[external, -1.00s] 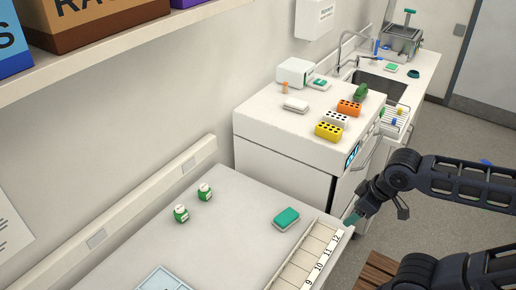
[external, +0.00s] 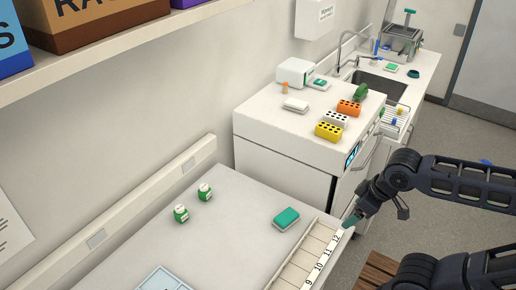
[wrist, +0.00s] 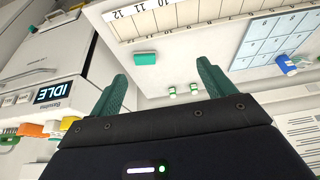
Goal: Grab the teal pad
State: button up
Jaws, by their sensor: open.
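The teal pad (external: 286,218) is a small block with a teal top and a pale grey base. It lies on the light grey bench next to the numbered strip. In the wrist view the teal pad (wrist: 145,57) shows ahead of the fingers, slightly left of the middle between them. My gripper (external: 350,220) is at the right edge of the bench, to the right of the pad and apart from it. In the wrist view my gripper (wrist: 160,75) has its two teal fingers spread wide with nothing between them.
The numbered strip (external: 310,262) runs along the bench's front edge between my gripper and the pad. Two green-and-white bottles (external: 192,204) stand behind the pad. A blue-grey grid tray (external: 163,280) lies at lower left. A higher white counter (external: 265,122) holds coloured racks, including a yellow one (external: 329,131).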

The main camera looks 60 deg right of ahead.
jog(key=w, duration=0.1)
jog(key=n+g, duration=0.5)
jog(key=n, duration=1)
send_over(287, 216)
jog(key=f, duration=2.4)
jog(key=shift+w+d, duration=0.15)
jog(key=shift+w, duration=0.25)
jog(key=shift+s+f, duration=0.15)
jog(key=shift+f, duration=1.15)
jog(key=shift+s+f, duration=0.15)
jog(key=shift+f, duration=1.15)
jog(key=c, duration=1.1)
jog(key=shift+r, duration=0.15)
